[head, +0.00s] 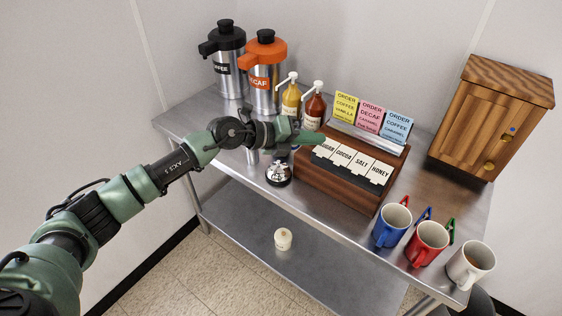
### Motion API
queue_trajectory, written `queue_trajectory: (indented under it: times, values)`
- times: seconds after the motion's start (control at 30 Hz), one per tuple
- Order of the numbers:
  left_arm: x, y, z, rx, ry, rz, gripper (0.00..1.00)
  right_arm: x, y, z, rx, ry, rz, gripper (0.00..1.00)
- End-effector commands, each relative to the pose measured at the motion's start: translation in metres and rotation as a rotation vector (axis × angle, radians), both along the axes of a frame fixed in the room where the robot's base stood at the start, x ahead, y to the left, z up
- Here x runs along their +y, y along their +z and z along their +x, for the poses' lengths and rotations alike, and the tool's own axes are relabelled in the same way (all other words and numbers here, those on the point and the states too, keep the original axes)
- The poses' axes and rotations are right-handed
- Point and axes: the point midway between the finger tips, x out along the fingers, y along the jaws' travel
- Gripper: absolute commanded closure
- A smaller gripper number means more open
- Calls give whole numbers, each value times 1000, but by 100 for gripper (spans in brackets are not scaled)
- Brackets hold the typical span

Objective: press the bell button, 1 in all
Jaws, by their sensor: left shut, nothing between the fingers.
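The bell (279,174), a small silver dome on a dark base, stands on the steel table near its front edge, left of the wooden box. My left gripper (318,139) reaches in from the left over the table. It is shut and empty, with its tip pointing right, in front of the syrup bottles and by the box's label cards. It is up and to the right of the bell in the picture. Part of my left arm's wrist hangs just above the bell; whether anything touches the bell I cannot tell. My right gripper is not in view.
The wooden box (309,176) carries label cards and order cards. A coffee pot (227,60), an orange-topped decaf pot (263,84) and two pump bottles stand behind. Blue (391,227), red (427,244) and white (470,265) mugs stand front right, below a wooden cabinet (492,117).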

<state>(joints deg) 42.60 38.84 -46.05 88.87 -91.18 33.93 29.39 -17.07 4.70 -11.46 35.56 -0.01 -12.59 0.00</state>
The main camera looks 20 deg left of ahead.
Motion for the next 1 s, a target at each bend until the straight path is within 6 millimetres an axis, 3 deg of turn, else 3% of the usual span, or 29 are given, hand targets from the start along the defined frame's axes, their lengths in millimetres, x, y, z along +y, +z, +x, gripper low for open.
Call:
queue_trajectory:
  times: [0.03,0.1,0.3,0.5,1.0]
  values:
    - [26,-1,10,-1,0,136,100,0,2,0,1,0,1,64]
    - [52,-7,17,15,7,269,100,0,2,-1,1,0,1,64]
    - [101,-11,27,49,44,467,100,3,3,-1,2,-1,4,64]
    - [114,-11,29,60,57,513,100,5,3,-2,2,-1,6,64]
    - [113,-22,29,59,54,510,100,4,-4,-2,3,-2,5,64]
